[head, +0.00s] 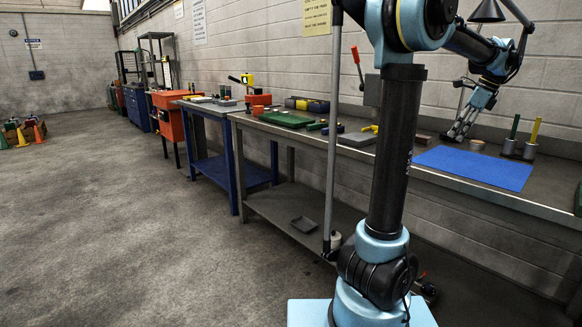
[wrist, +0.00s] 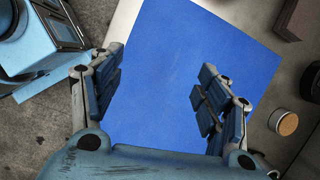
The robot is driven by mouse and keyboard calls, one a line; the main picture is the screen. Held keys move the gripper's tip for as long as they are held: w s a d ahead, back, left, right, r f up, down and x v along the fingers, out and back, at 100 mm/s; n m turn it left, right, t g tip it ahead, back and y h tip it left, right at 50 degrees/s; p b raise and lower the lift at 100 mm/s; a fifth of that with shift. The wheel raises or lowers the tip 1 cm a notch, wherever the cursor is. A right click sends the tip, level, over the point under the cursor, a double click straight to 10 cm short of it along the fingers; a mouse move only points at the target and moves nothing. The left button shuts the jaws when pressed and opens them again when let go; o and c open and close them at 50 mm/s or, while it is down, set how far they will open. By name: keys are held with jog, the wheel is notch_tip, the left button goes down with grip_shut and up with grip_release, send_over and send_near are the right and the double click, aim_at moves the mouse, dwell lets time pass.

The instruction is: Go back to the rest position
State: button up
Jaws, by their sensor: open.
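My gripper (head: 464,131) is over the workbench at the right in the head view, pointing down beside the back edge of a blue mat (head: 474,167). In the wrist view my gripper (wrist: 158,92) has its two fingers spread wide apart. Nothing is between them but the bare blue mat (wrist: 195,45) below. My gripper is open and empty. How high the fingertips are above the bench is hard to tell.
A round wooden-topped piece (wrist: 288,124) lies nearby. Tools and a green case (head: 287,119) cover the bench further left.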

jog(key=s+a+f+n, duration=0.2)
jog(key=a+f+n, duration=0.15)
jog(key=a, duration=0.45)
jog(key=s+a+f+n+g+h, duration=0.1)
jog(key=s+a+f+n, duration=0.2)
jog(key=a, duration=0.6)
jog(key=s+a+f+n, duration=0.1)
jog(key=a+f+n, duration=0.2)
jog(key=a+n, duration=0.35)
jog(key=s+a+f+n+h, duration=0.1)
jog(key=s+a+f+n, duration=1.1)
jog(key=f, duration=0.6)
jog(key=s+a, duration=0.2)
jog(key=shift+s+a+n+h, duration=0.2)
jog(key=shift+s+n+h, duration=0.15)
jog(key=shift+n+h, duration=0.05)
